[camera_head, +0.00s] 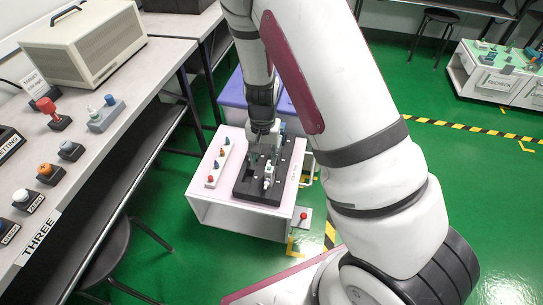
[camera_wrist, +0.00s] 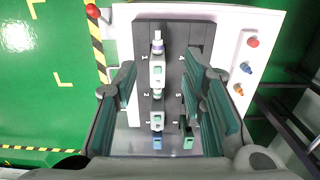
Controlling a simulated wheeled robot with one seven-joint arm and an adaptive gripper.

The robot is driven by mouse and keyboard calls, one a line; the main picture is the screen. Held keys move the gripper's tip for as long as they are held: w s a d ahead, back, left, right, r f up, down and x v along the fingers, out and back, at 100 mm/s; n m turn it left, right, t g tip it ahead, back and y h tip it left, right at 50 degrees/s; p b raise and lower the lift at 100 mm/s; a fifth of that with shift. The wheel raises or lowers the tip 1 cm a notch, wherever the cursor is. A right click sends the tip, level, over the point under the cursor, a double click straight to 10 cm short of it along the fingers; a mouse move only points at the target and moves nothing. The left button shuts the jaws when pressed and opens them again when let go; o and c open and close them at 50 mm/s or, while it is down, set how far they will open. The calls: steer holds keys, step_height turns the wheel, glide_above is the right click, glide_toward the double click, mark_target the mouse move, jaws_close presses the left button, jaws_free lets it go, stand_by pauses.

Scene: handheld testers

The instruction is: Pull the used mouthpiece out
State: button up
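A black rack (camera_head: 258,197) stands on the white-topped cart, and it also shows in the wrist view (camera_wrist: 180,35). Several small white-and-teal testers sit in its left column in the wrist view. The nearest to the top edge (camera_wrist: 158,76) has a white mouthpiece (camera_wrist: 157,42) pointing to the top of the picture. A tester (camera_wrist: 157,117) lies below it, and a green-ended one (camera_wrist: 188,140) is at lower right. My gripper (camera_wrist: 162,75) is open, with its two fingers apart on either side of the testers. In the head view my gripper (camera_head: 264,148) is low over the rack's back part.
The white cart (camera_head: 238,217) carries a strip with several coloured knobs (camera_head: 213,180) left of the rack. A red knob (camera_head: 303,215) is at its right. A long bench marked THREE (camera_head: 110,150) stands at left. A RECHECK table (camera_head: 503,83) is at right.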

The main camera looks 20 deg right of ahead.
mark_target(266, 185)
steer(key=f+b, duration=0.5)
steer(key=f, duration=0.9)
steer(key=shift+d+f, duration=0.15)
steer(key=shift+d, duration=0.05)
steer(key=shift+c, duration=0.3)
jaws_close()
